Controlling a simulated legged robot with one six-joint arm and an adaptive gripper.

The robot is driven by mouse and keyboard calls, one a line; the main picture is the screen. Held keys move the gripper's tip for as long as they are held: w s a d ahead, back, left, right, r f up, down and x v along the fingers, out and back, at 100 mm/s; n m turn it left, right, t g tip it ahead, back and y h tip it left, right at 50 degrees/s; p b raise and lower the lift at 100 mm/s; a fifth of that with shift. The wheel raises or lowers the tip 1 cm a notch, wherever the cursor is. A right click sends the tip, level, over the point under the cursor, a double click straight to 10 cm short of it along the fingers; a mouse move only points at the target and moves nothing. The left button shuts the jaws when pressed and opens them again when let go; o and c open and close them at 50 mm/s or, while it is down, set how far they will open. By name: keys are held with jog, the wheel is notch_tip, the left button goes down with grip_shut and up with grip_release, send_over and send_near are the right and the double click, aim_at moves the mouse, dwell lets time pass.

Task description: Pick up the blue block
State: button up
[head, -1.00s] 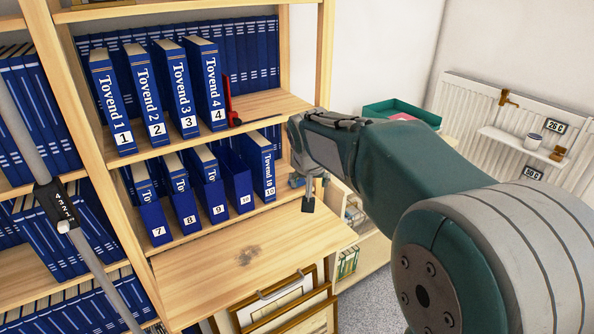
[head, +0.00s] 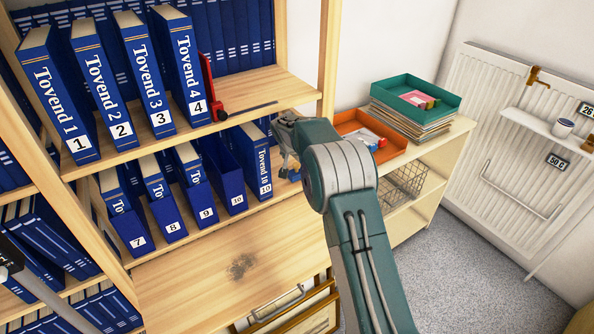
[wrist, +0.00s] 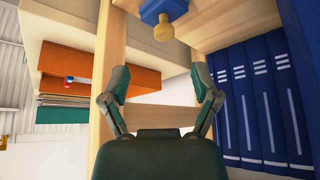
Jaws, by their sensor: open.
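A blue block (wrist: 160,10) with a tan rounded knob shows at the top edge of the wrist view, partly cut off. It sits against a wooden board, beyond my fingertips and apart from them. My gripper (wrist: 160,84) is open and empty, its two fingers spread wide. In the head view my gripper (head: 288,165) is at the right end of the lower binder shelf, beside the binder marked 10 (head: 257,172). The block cannot be clearly made out there, behind my gripper and wrist.
Large numbered blue binders (head: 125,85) fill the shelves left of my arm. A red object (head: 209,85) stands on the upper shelf. An orange tray (head: 362,125) and a green tray (head: 440,92) sit on a low cabinet at right. A wooden upright (head: 328,60) stands close behind my wrist.

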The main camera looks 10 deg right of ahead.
aim_at(296, 165)
jog(key=x, duration=0.4)
jog(key=shift+d+f, duration=0.1)
jog(key=shift+f, duration=0.2)
jog(key=shift+w+a+x, duration=0.1)
jog(key=shift+w+x, duration=0.1)
jog(key=shift+x, duration=1.15)
jog(key=shift+w+a+x, duration=0.1)
jog(key=shift+w+x, duration=0.1)
jog(key=shift+x, duration=1.15)
jog(key=shift+r, duration=0.15)
grip_shut()
